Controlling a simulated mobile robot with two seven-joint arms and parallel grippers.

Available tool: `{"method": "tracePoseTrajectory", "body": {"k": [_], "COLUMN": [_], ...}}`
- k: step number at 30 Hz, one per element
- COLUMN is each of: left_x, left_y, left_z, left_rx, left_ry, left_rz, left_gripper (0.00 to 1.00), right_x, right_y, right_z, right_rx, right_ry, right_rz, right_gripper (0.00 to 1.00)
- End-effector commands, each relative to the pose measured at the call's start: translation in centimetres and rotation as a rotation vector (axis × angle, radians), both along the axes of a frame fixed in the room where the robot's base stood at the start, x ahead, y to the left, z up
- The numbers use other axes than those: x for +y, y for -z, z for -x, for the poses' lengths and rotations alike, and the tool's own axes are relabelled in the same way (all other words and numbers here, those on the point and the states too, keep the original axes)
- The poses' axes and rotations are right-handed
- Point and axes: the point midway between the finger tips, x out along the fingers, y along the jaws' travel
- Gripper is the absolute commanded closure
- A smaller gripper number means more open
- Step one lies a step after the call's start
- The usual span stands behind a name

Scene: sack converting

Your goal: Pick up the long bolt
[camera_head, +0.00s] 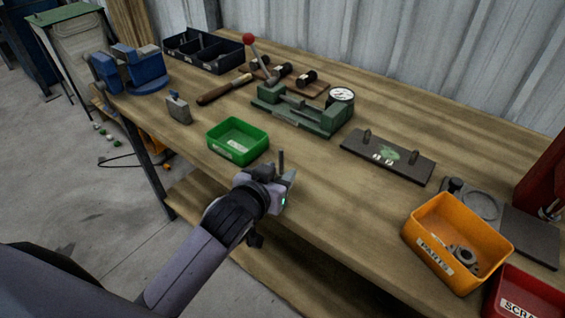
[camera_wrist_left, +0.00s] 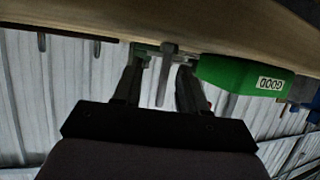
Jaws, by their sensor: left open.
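The long bolt (camera_wrist_left: 166,78) is a plain grey shank with a wider head. In the left wrist view, which looks upside down, it stands from the table top on its head, in the gap between my left gripper's fingers (camera_wrist_left: 160,88). In the head view a thin dark upright shank (camera_head: 281,160), which looks like the same bolt, shows at the far side of my left gripper (camera_head: 271,176), near the bench's front edge. That gripper is open; I see no contact with the bolt. The bolt's lower end is partly hidden in the head view. My right gripper is out of view.
A green bin (camera_head: 238,141), labelled GOOD (camera_wrist_left: 245,75), stands left of the gripper. Behind are a green gauge fixture (camera_head: 300,112) and a dark plate with two pegs (camera_head: 388,158). An orange parts bin (camera_head: 422,240) and red scrap bin (camera_head: 530,290) stand right. Bench (camera_head: 335,205) between is clear.

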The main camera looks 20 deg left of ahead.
Motion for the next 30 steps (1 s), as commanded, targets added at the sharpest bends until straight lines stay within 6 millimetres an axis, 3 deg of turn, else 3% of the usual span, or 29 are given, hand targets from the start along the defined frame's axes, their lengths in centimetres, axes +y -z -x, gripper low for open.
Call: {"method": "tracePoseTrajectory", "body": {"k": [12, 23, 27, 30], "left_x": [0.2, 0.2, 0.2, 0.2], "left_y": [1.1, 1.4, 1.4, 1.4], "left_z": [-4.4, -5.0, -5.0, -5.0], "left_rx": [0.000, 0.000, 0.000, 0.000], "left_ry": [0.000, 0.001, 0.001, 0.001], "left_rz": [-0.001, -0.001, -0.001, -0.001], "left_gripper": [0.58, 0.58, 1.00, 1.00], "right_x": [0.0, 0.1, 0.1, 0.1], "right_y": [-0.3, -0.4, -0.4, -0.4], "right_z": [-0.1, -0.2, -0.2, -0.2], "right_rx": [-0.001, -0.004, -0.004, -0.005], "right_ry": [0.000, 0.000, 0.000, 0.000], "right_rz": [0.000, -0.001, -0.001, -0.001], "right_gripper": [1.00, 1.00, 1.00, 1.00]}}
